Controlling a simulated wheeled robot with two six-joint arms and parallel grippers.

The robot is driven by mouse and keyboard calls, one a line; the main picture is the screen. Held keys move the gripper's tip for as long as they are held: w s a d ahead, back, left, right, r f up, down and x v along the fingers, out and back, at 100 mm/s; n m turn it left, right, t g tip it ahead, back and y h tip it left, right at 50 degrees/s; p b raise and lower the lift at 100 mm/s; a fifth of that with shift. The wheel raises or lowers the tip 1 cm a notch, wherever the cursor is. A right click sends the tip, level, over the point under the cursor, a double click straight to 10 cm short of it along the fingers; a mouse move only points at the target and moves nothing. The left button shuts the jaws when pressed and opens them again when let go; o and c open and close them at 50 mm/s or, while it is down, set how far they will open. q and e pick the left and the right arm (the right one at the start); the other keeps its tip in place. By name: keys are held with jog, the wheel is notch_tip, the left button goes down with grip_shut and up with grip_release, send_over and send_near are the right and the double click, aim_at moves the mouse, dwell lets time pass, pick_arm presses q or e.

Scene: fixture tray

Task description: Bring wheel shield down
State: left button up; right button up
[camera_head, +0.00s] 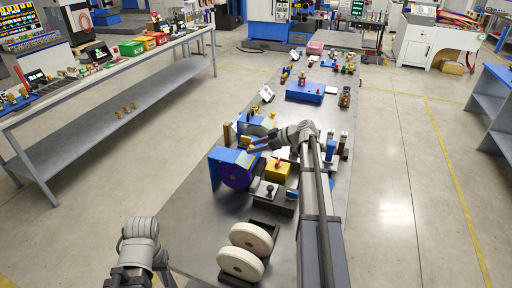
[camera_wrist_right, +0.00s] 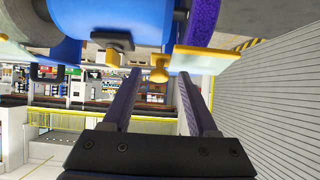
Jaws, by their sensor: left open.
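The bench grinder has a blue body (camera_head: 223,156) and a purple wheel (camera_head: 237,175) on its near side. In the right wrist view the wheel (camera_wrist_right: 203,20) is at the top, beside the blue housing (camera_wrist_right: 125,18). A pale, clear wheel shield (camera_wrist_right: 205,60) with a yellow edge sits below the wheel. A yellow knob (camera_wrist_right: 159,73) beside it shows between my right fingertips; contact is unclear. My right gripper (camera_head: 256,146) is at the grinder, its fingers (camera_wrist_right: 159,78) apart. My left gripper (camera_head: 125,279) is low at the left, its fingertips cut off by the frame.
Two white discs (camera_head: 247,251) stand in a dark holder at the table's near end. A yellow block (camera_head: 277,171) and a dark-knobbed box (camera_head: 267,191) are close to the grinder. A blue fixture (camera_head: 305,92) is farther back. The grey tabletop (camera_head: 193,232) left of the discs is bare.

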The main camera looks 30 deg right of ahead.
jog(key=p+v, duration=0.4)
jog(key=v, duration=0.3)
jog(key=shift+s+d+r, duration=0.2)
jog(key=shift+s+d, duration=0.05)
jog(key=shift+f, duration=0.1)
dwell(0.4)
